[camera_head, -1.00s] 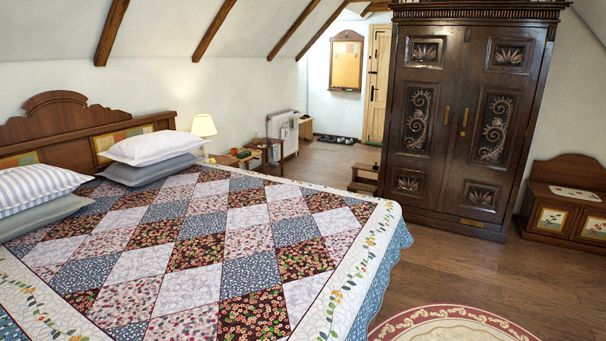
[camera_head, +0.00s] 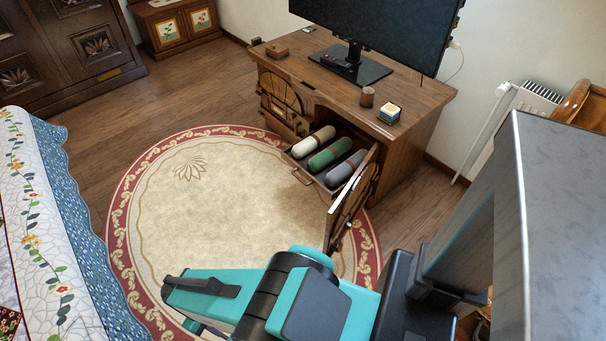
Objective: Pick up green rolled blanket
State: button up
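The green rolled blanket (camera_head: 330,154) lies in a pulled-out drawer (camera_head: 301,176) of the wooden desk (camera_head: 401,136). It sits between a cream roll (camera_head: 313,139) on its far left side and a grey roll (camera_head: 346,168) on its near right side. My teal and black arm crosses the bottom of the picture, below and apart from the desk. The end of my gripper does not show, so its fingers cannot be seen.
An open desk door (camera_head: 352,204) with a wheel-like pattern stands just right of the drawer. A monitor (camera_head: 380,32), a cup (camera_head: 367,96) and a small box (camera_head: 389,113) are on the desk. The round rug (camera_head: 215,215) is clear; the bed (camera_head: 50,235) is at left.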

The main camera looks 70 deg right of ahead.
aim_at(328, 155)
jog(key=u, duration=0.8)
jog(key=k, duration=0.2)
jog(key=z, duration=3)
